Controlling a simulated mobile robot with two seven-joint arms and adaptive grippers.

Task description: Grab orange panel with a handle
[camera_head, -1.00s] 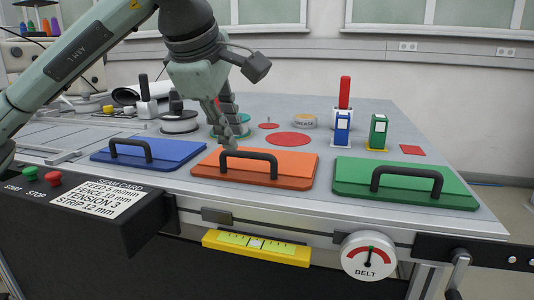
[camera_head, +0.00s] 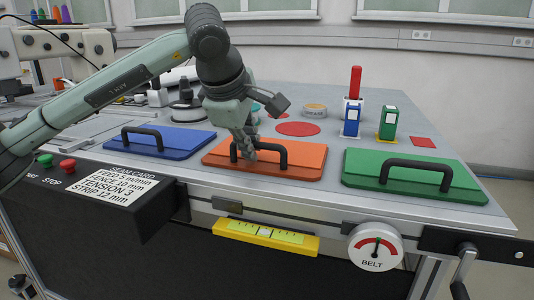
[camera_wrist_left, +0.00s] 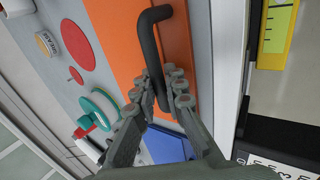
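The orange panel (camera_head: 300,165) lies flat on the table between the blue and green panels. Its black handle (camera_head: 272,146) stands on top of it. My left gripper (camera_head: 244,154) is down at the left part of this handle. In the left wrist view, my left gripper's fingertips (camera_wrist_left: 165,73) are close on either side of the handle bar (camera_wrist_left: 149,38), with the orange panel (camera_wrist_left: 122,40) beneath. I cannot tell whether they press on the bar. The fingers hide part of the handle. My right gripper is not in view.
A blue panel (camera_head: 184,143) and a green panel (camera_head: 415,178), both with black handles, lie on either side. Behind stand a blue box (camera_head: 351,122), a green box (camera_head: 389,124) and a red-topped item (camera_head: 355,82). A yellow level (camera_head: 265,237) and a belt gauge (camera_head: 375,247) are on the front edge.

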